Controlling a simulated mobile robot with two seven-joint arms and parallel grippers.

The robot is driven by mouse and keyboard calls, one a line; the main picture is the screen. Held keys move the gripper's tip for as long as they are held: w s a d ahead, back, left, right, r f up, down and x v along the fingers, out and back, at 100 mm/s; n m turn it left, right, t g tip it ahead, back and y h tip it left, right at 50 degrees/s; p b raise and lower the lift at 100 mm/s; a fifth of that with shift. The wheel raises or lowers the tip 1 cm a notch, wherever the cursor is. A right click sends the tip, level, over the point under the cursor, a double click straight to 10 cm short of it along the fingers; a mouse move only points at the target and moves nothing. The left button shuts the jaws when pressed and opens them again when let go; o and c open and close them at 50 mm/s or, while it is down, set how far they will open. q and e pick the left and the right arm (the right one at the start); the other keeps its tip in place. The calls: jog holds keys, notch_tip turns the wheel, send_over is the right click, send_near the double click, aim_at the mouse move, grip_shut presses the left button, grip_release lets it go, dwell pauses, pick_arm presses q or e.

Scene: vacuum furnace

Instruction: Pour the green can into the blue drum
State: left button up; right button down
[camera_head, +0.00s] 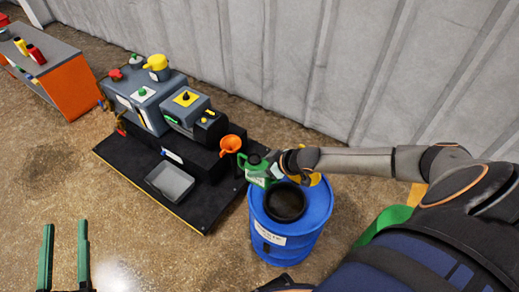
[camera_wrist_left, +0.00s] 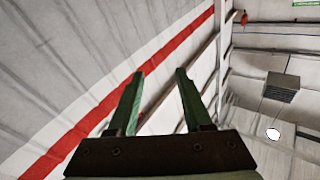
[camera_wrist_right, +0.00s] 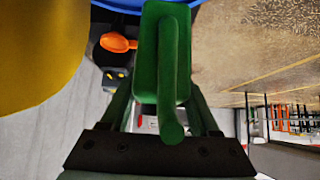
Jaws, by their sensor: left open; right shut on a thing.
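The blue drum (camera_head: 268,241) stands upright on the floor, with a dark round opening (camera_head: 286,201) in its top. My right gripper (camera_head: 280,166) is shut on the green can (camera_head: 256,176). The can appears near the drum's far left rim, beside the opening in the picture; its height above the rim is unclear. It looks roughly upright, with a dark top. In the right wrist view the can (camera_wrist_right: 164,50) sits between the fingers, its handle towards the camera. My left gripper (camera_head: 66,258) is open and empty at lower left; it also shows in the left wrist view (camera_wrist_left: 154,95).
A black platform (camera_head: 120,160) with grey machine units, an orange funnel (camera_head: 231,144) and a grey tray (camera_head: 170,181) lies left of the drum. An orange-sided bench (camera_head: 78,88) stands far left. Open floor lies at front left.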

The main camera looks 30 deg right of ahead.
jog(key=shift+r+p, duration=0.7)
jog(key=shift+r, duration=0.05)
jog(key=shift+r+p, duration=0.55)
jog(key=shift+p, duration=0.05)
pick_arm(q)
jog(key=s+f+n+g+y, duration=0.2)
jog(key=f+g, duration=0.5)
jog(key=f, duration=0.9)
jog(key=shift+s+a+f+n+y, duration=0.2)
jog(key=shift+s+a+n+y, duration=0.15)
jog(key=shift+s, duration=0.55)
pick_arm(e)
jog(key=shift+r, duration=0.1)
pick_arm(q)
jog(key=shift+d, duration=0.15)
